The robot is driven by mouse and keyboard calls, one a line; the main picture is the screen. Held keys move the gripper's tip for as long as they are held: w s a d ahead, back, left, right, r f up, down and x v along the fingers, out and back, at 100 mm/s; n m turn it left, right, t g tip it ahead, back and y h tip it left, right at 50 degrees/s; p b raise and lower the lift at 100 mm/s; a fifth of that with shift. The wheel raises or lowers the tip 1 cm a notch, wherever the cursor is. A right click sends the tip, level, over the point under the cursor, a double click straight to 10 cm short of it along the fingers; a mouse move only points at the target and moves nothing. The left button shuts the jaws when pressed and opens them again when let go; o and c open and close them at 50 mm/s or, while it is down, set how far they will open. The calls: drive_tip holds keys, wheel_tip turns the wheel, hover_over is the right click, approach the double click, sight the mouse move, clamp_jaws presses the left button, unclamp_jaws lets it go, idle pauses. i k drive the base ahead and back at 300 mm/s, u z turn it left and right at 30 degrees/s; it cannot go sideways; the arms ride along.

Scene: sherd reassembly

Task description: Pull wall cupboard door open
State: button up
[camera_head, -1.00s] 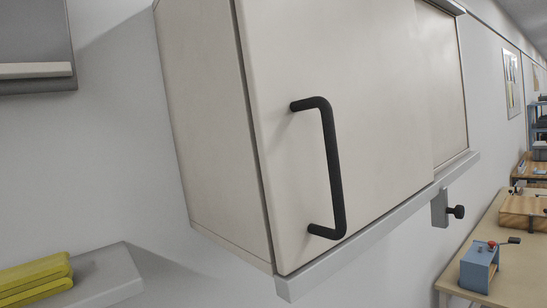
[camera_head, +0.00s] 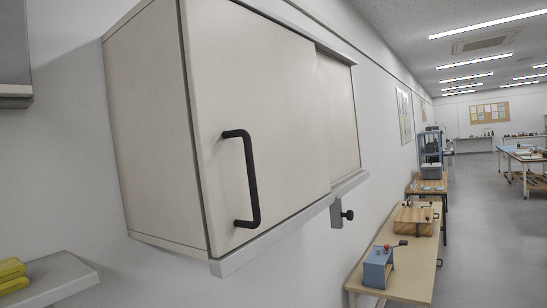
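The wall cupboard (camera_head: 150,130) hangs on the white wall at the left middle of the view. Its cream front door (camera_head: 270,90) carries a black bar handle (camera_head: 252,180) near its left edge. The door looks shut, flush with the cupboard front. A second, recessed panel (camera_head: 340,115) shows to the right of it. A grey rail (camera_head: 290,227) runs along the bottom of the front. Nothing touches the handle. My gripper is not in view.
A grey shelf (camera_head: 60,283) with yellow items (camera_head: 12,276) is at lower left. A black knob on a bracket (camera_head: 346,215) sits below the cupboard. Workbenches, one with a blue device (camera_head: 378,267), line the wall. The floor (camera_head: 480,220) at right is open.

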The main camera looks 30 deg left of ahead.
sight(253, 81)
drive_tip(key=z, duration=0.05)
drive_tip(key=i, duration=1)
drive_tip(key=u, duration=0.05)
